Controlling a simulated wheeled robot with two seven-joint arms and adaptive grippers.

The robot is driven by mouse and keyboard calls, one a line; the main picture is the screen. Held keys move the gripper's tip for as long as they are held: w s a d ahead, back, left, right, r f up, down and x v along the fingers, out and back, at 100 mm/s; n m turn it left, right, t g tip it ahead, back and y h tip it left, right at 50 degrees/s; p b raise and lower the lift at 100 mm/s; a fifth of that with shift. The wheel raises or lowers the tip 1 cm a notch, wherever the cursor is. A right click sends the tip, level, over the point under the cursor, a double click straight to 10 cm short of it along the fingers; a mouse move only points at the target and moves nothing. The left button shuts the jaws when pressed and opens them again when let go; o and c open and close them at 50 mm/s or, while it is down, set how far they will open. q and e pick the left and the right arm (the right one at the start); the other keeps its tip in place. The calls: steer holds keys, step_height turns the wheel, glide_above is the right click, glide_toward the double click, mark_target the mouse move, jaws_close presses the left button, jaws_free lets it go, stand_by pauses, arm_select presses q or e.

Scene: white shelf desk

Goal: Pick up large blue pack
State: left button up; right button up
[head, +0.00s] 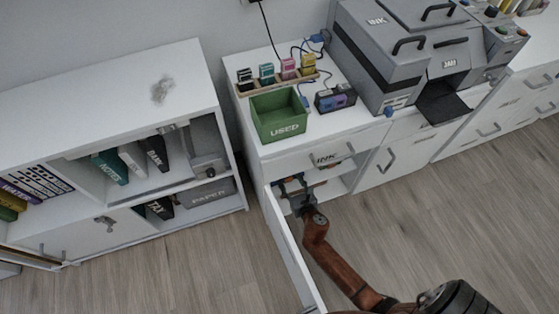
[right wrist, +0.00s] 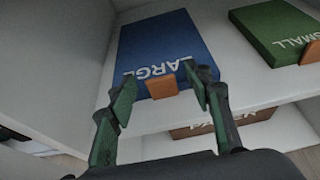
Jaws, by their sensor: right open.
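The large blue pack (right wrist: 160,45), lettered LARGE, lies flat on a white shelf in the right wrist view. An orange tab (right wrist: 160,86) sticks out from its front edge. My right gripper (right wrist: 162,92) is open, with one finger on each side of the tab, and nothing is clearly gripped. In the head view my right gripper (head: 303,206) is at the open cabinet below the printer counter. The pack is mostly hidden there. My left gripper is not in view.
A green pack (right wrist: 280,30), lettered SMALL, lies to the right on the same shelf. A brown item (right wrist: 195,130) is on the level below. The open cabinet door (head: 285,250) stands left of my right arm. A green USED bin (head: 280,115) stands on the counter.

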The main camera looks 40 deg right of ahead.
steer(key=shift+c, duration=0.4)
steer(key=c, duration=1.1)
steer(key=shift+o, duration=0.2)
steer(key=shift+r, duration=0.15)
